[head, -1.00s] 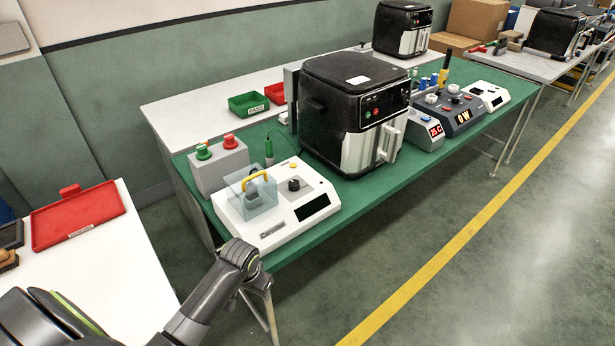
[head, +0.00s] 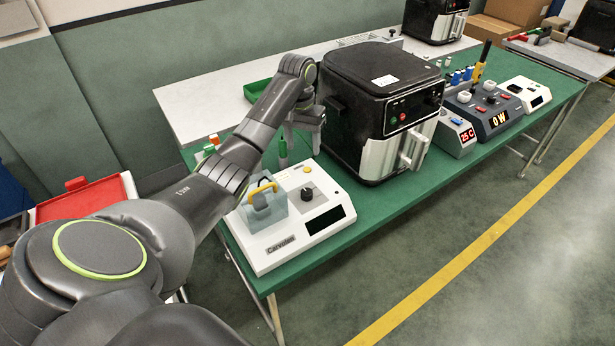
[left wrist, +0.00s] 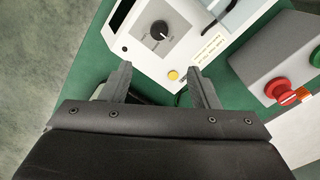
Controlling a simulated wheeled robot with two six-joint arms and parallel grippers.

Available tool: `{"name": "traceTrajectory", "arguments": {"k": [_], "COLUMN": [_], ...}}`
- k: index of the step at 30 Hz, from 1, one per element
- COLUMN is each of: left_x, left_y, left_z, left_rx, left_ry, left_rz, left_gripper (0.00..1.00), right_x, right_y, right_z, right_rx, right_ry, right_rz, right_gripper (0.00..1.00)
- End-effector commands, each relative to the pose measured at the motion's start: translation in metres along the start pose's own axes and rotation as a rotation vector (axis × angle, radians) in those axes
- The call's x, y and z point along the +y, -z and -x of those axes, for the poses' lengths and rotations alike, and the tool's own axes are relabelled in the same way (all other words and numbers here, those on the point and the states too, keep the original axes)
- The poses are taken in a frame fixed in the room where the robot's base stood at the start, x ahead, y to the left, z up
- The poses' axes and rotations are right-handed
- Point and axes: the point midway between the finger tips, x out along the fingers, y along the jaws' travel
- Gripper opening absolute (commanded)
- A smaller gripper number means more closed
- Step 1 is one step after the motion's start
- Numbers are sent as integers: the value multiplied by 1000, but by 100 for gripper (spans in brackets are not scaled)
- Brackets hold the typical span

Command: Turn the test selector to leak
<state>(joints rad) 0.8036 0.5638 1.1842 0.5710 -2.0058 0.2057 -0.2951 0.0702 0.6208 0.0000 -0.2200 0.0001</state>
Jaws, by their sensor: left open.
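The white tester (head: 290,243) sits on the green-topped bench. Its black selector knob (head: 307,194) is on a grey panel on top and also shows in the left wrist view (left wrist: 159,30). The lettering around the knob is too small to read. A yellow button (head: 307,169) is behind the knob. My left gripper (head: 303,147) is open and empty, pointing down above the bench behind the tester, beside the black fryer (head: 369,90). In the left wrist view its spread fingers (left wrist: 160,77) are apart from the knob. My right gripper is out of view.
A clear box with a yellow handle (head: 264,186) stands on the tester's left part. Bench front edge is clear.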

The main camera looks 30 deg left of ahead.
Motion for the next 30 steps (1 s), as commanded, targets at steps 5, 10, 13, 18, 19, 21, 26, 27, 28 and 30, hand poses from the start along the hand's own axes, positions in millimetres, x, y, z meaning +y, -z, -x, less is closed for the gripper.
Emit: {"name": "traceTrajectory", "arguments": {"k": [5,10,13,18,19,21,26,27,28,30], "left_x": [0,0,0,0,1,1,1,1,1,1], "left_y": [2,2,2,1,1,0,1,0,0,1], "left_z": [-2,-21,-34,-66,-73,-88,-123,-131,-136,-147], "left_rx": [-5,-4,-5,-9,-9,-9,-8,-8,-7,-7], "left_ry": [-6,-6,-6,-6,-6,-7,-7,-6,-5,-6], "left_rz": [6,5,5,6,6,6,6,7,6,5], "left_gripper": [55,55,55,55,55,55,55,55,55,55], "right_x": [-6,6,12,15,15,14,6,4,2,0], "right_y": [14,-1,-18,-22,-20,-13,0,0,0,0], "right_z": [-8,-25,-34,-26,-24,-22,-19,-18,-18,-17], "right_rx": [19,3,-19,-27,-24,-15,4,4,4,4], "right_ry": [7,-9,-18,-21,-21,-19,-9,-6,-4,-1], "right_rz": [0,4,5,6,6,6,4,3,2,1], "right_gripper": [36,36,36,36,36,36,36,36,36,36]}}
